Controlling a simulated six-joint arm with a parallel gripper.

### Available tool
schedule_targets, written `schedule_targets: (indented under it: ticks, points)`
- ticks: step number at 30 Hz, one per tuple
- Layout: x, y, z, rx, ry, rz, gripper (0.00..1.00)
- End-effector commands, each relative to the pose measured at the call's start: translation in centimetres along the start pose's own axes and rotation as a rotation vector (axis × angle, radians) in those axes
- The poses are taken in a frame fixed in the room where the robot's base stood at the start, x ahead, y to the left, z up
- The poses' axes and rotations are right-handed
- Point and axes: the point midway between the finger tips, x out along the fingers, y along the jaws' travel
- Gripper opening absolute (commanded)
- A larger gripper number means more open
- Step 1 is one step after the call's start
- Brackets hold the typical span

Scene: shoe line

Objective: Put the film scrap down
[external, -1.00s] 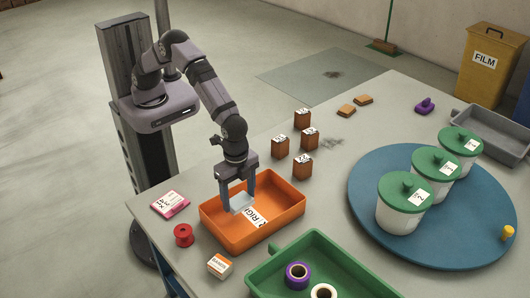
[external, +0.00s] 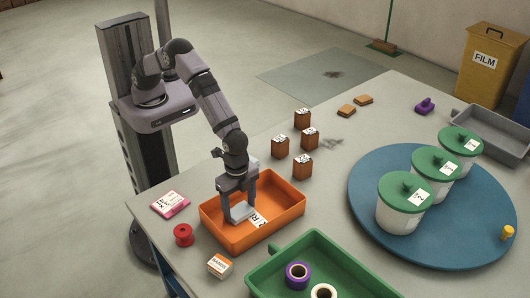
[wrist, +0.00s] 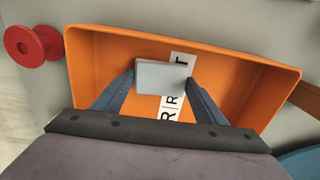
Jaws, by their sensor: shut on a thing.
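My gripper (external: 238,206) is down inside the orange tray (external: 285,215), its fingers pointing downward. It is shut on a pale grey, flat film scrap (external: 241,213). In the wrist view the scrap (wrist: 162,76) shows as a small grey rectangle between the two fingertips (wrist: 161,82). It covers part of the white lettered label on the tray floor. Whether the scrap touches the floor of the tray I cannot tell.
A red spool (external: 183,235), a pink-edged card (external: 170,204) and a small orange-and-white box (external: 220,265) lie left of and in front of the tray. A green tray (external: 345,268) stands at the front. Several brown blocks stand behind. A yellow FILM bin (external: 490,75) is far right.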

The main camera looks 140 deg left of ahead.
Motion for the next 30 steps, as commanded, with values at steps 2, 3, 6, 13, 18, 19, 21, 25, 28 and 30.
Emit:
schedule_targets:
  ticks: [2, 3, 6, 13, 18, 19, 21, 25, 28, 30]
  points:
    - [0.3, 0.0, 0.0, 0.0, -0.001, 0.0, 0.45]
    - [0.2, 0.0, 0.0, 0.0, 0.0, 0.0, 0.73]
    - [0.2, 0.0, 0.0, 0.0, 0.0, 0.0, 0.84]
    - [0.2, 0.0, 0.0, 0.0, 0.0, 0.0, 0.84]
    - [-0.5, 0.0, 0.0, 0.0, 0.001, 0.0, 0.84]
    - [-0.7, 0.0, 0.0, 0.0, 0.001, 0.0, 0.84]
    - [-1.4, 0.0, -0.1, 0.0, 0.002, 0.0, 0.84]
    - [-3.4, 0.0, -0.1, 0.0, 0.004, 0.0, 0.84]
    - [-5.3, 0.0, -0.1, 0.0, 0.004, 0.0, 0.84]
    - [-6.6, 0.0, -0.1, 0.0, 0.004, 0.0, 0.84]
